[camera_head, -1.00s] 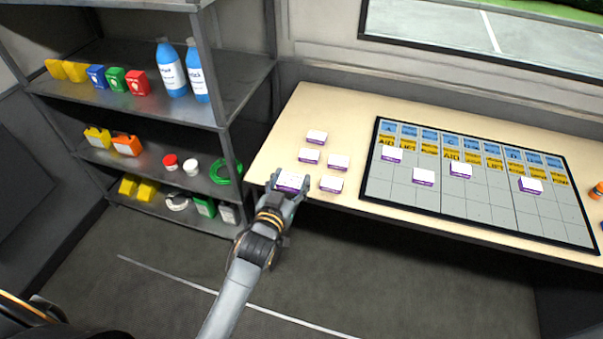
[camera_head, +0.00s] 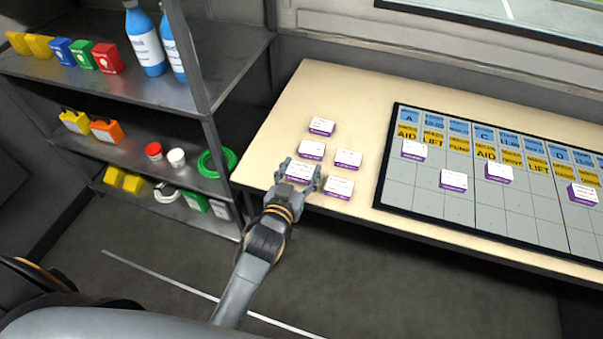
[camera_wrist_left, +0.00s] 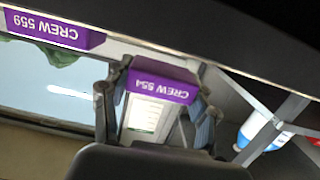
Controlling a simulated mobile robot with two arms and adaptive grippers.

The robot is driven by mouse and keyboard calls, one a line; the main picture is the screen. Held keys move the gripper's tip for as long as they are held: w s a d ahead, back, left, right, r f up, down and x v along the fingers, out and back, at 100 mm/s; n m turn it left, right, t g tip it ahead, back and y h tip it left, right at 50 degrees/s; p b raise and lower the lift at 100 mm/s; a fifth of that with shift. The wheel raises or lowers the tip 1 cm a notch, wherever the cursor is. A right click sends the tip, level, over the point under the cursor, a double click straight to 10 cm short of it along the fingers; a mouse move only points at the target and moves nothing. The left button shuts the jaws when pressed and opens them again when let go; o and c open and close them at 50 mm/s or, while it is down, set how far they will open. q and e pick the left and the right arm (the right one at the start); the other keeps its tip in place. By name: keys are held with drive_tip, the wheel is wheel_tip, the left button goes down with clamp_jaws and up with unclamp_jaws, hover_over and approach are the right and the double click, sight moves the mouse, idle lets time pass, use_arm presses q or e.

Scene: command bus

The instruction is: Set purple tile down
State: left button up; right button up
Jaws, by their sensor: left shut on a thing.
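My left gripper (camera_head: 302,176) is shut on a purple tile (camera_head: 298,171) with a white top, at the near left part of the table. In the left wrist view the tile (camera_wrist_left: 162,84) sits between the two fingers and reads CREW 554. I cannot tell whether it touches the tabletop. Several similar tiles stand close by: one behind (camera_head: 312,149), one to the right (camera_head: 339,187), one behind right (camera_head: 348,159) and one farther back (camera_head: 321,126). A tile reading CREW 559 (camera_wrist_left: 45,30) shows in the left wrist view. My right gripper is out of view.
The pale table (camera_head: 285,108) has free room behind the tiles. A grey board (camera_head: 400,193) with blue and yellow labels holds several purple tiles at right. A metal shelf (camera_head: 225,95) with bottles and coloured boxes stands close to the left.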

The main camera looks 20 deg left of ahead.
use_arm(q)
drive_tip(key=shift+w+a+f+b, duration=0.1)
drive_tip(key=shift+w+f+b, duration=0.05)
drive_tip(key=shift+f, duration=0.45)
drive_tip(key=shift+w+f+b, duration=0.15)
drive_tip(key=shift+f, duration=0.4)
drive_tip(key=shift+s+r, duration=0.1)
drive_tip(key=shift+s, duration=0.15)
drive_tip(key=o, duration=1.1)
drive_tip(key=shift+f, duration=0.25)
drive_tip(key=shift+o, duration=0.2)
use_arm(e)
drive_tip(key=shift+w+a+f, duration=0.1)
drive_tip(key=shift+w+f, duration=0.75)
